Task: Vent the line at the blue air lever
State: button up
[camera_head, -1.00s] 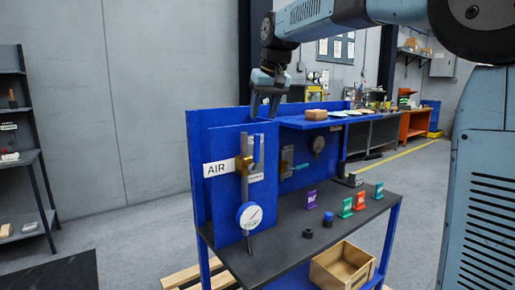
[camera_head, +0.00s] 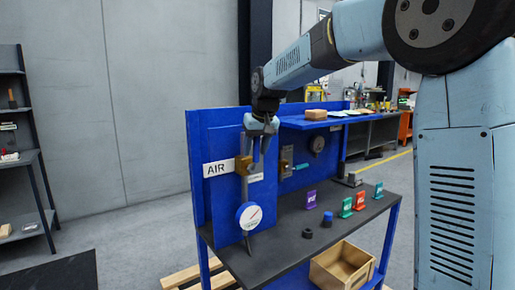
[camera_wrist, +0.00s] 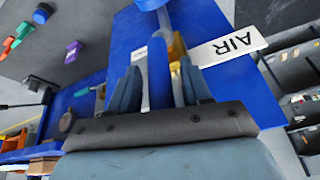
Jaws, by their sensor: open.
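The blue air lever (camera_wrist: 158,75) stands between the two fingers of my gripper (camera_wrist: 157,88) in the wrist view. The fingers are apart, one on each side of it, and I see no clear grip. In the head view my gripper (camera_head: 260,152) points down at the top of the valve, and its fingers largely cover the lever. The brass valve body (camera_head: 243,165) sits on a grey vertical pipe beside the white AIR label (camera_head: 216,168); it also shows in the wrist view (camera_wrist: 178,47). A round gauge (camera_head: 249,216) with a blue rim is lower on the pipe.
The blue back panel (camera_head: 224,220) stands behind the pipe. A blue shelf (camera_head: 300,123) with a box juts out right of my gripper. The dark bench top (camera_head: 285,240) holds colored tags (camera_head: 346,208), and a wooden crate (camera_head: 318,274) is below. Left of the panel is open.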

jog(key=shift+c, duration=0.2)
grip_shut()
dwell(0.3)
jog(key=shift+d, duration=0.1)
